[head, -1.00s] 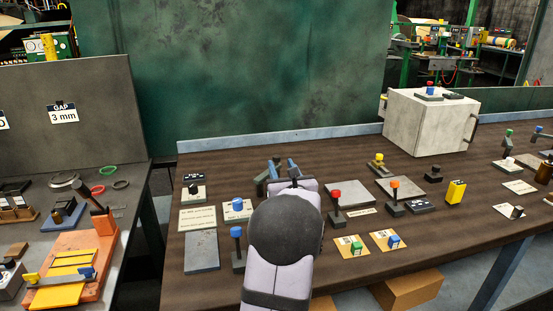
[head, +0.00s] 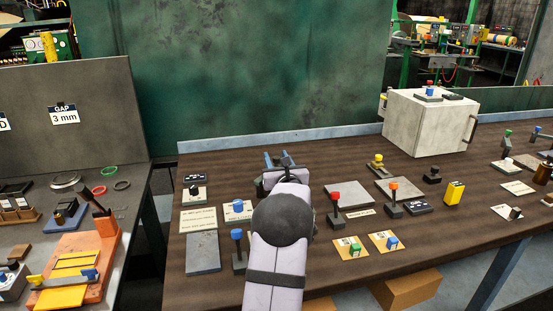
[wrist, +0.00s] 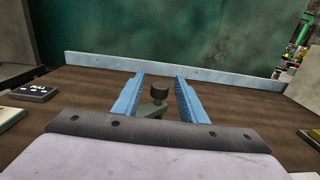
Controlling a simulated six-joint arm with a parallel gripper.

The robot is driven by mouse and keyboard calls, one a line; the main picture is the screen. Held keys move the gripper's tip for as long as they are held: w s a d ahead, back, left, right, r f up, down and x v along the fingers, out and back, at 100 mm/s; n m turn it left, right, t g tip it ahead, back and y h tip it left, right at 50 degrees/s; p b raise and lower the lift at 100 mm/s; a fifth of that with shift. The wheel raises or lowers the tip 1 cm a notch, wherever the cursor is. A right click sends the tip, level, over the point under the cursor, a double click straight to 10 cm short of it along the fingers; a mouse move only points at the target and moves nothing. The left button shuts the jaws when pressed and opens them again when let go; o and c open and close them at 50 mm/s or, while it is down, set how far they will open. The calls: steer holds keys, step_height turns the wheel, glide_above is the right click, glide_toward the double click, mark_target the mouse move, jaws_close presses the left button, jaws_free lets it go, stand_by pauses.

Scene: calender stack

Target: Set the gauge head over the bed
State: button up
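My gripper (head: 278,160) is low over the dark bench, left of its middle. In the wrist view its two blue fingers (wrist: 160,95) stand apart. A dark grey piece with a round knob (wrist: 160,88) shows between them, with gaps visible beside the knob. This piece may be the gauge head; its lower part is hidden by my gripper. In the head view it is mostly hidden behind my gripper. I cannot tell which thing is the bed; flat grey plates (head: 203,253) and (head: 348,194) lie on the bench.
Levers with a blue knob (head: 237,234), a red knob (head: 335,196) and an orange knob (head: 393,187) stand near my arm. A pale box (head: 428,125) is at the back right. An orange fixture (head: 75,265) stands on the left table. A low grey ledge (head: 230,140) edges the bench.

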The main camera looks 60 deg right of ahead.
jaws_close()
steer(key=shift+f+b, duration=0.1)
steer(key=shift+b, duration=0.5)
steer(key=shift+s+b, duration=0.15)
steer(key=shift+b, duration=0.45)
steer(key=m+g+h+b, duration=0.1)
steer(key=b, duration=0.2)
steer(key=shift+s+g, duration=0.3)
steer(key=shift+s, duration=0.1)
jaws_free()
steer(key=shift+a, duration=0.1)
steer(key=shift+s, duration=0.15)
